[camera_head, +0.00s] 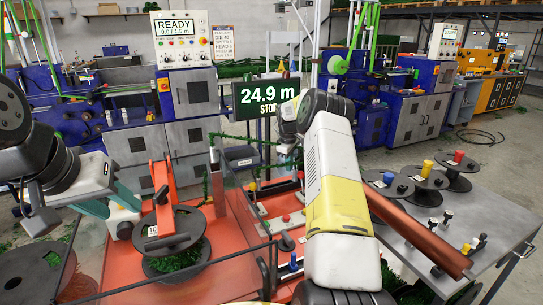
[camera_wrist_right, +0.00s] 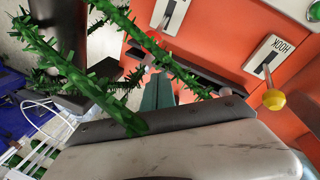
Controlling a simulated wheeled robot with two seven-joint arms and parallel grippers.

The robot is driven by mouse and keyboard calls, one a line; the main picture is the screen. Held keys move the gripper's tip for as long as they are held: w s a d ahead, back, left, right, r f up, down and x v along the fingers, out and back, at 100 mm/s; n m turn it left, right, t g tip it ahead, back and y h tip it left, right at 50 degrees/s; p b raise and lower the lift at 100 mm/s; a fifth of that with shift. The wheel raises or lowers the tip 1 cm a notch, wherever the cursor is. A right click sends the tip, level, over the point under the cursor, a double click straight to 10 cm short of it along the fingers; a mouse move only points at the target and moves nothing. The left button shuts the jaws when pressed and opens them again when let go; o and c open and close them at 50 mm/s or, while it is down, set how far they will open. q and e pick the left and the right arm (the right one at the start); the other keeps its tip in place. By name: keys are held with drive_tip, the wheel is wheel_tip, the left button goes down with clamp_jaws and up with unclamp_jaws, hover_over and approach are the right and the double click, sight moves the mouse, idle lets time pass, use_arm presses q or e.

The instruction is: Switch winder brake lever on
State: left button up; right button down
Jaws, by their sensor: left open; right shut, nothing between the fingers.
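No lever is legibly marked as the winder brake. Small levers stand on the orange bench, including one with a red knob (camera_head: 285,218) and one with a blue knob (camera_head: 293,262). The right wrist view shows a yellow-knobbed lever (camera_wrist_right: 273,99) beside a plate reading HOOK (camera_wrist_right: 270,62), and another labelled plate (camera_wrist_right: 171,14). My right gripper (camera_wrist_right: 158,92) shows teal fingers, shut and empty, above the bench; green garland crosses near it. In the head view my forearm partly hides it. My left gripper (camera_head: 118,206) is open beside the black spool (camera_head: 180,240) with green garland.
A screen (camera_head: 265,95) reads 24.9 m. Clear panels edge the bench around the spool. Blue machines stand behind; floor at the right back is open.

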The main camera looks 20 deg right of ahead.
drive_tip(key=shift+s+d+f, duration=0.25)
drive_tip(key=shift+s+d, duration=0.55)
drive_tip(key=shift+s, duration=0.05)
drive_tip(key=shift+r, duration=0.1)
